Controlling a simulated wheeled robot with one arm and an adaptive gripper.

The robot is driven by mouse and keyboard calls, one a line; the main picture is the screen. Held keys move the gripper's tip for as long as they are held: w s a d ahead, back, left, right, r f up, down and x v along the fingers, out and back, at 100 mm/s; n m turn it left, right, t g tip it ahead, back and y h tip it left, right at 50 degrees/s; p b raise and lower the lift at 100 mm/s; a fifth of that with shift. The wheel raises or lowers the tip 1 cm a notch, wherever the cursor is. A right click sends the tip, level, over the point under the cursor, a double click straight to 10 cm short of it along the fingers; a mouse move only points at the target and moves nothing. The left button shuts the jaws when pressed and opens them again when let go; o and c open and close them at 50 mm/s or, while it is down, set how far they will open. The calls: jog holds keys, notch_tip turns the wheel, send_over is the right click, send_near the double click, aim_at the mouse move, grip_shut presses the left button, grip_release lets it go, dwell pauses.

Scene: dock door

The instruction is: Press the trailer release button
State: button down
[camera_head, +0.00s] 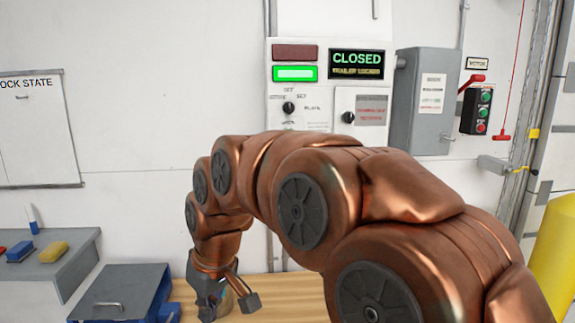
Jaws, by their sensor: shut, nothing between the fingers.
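A white control panel (316,106) on the wall carries a dark red lamp (295,52), a lit green lamp (295,73), black knobs and a display (358,63) reading CLOSED, with TRAILER LOCKED under it. My copper arm hides the panel's lower part. No button that I can read as trailer release shows. A black box (469,113) to the right carries green and red push buttons. My gripper (228,301) hangs low at centre left, over the wooden surface, well below the panel. It is shut and empty, and touches no button.
A grey box (418,130) with a red lever (472,82) stands out from the wall. A red pull cord (502,134) hangs farther right, near a yellow post (555,255). A grey shelf (75,265) and a handled box (115,290) are at lower left.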

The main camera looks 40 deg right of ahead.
jog(key=w+d+r+t+b, duration=0.1)
jog(key=w+d+r+t, duration=0.3)
jog(key=w+d, duration=0.5)
jog(key=w+d+r+h+b, duration=0.1)
jog(key=d+r, duration=0.2)
jog(key=d, duration=0.6)
jog(key=w+d+r+m+t+h+b, duration=0.1)
jog(key=d+r, duration=0.3)
jog(key=d, duration=0.5)
jog(key=w+d+r+t+h+b, duration=0.1)
jog(key=w+d+r+h, duration=0.1)
jog(key=d, duration=0.7)
jog(key=shift+w+r, duration=0.25)
jog(key=shift+r, duration=0.6)
jog(key=shift+w, duration=0.15)
jog(key=w+d+p, duration=0.5)
jog(key=w, duration=0.1)
jog(key=shift+w+p, duration=0.3)
jog(key=shift+w, duration=0.1)
jog(key=shift+w+d, duration=0.1)
jog(key=shift+d, duration=0.05)
jog(key=shift+w+d, duration=0.2)
jog(key=shift+w, duration=0.05)
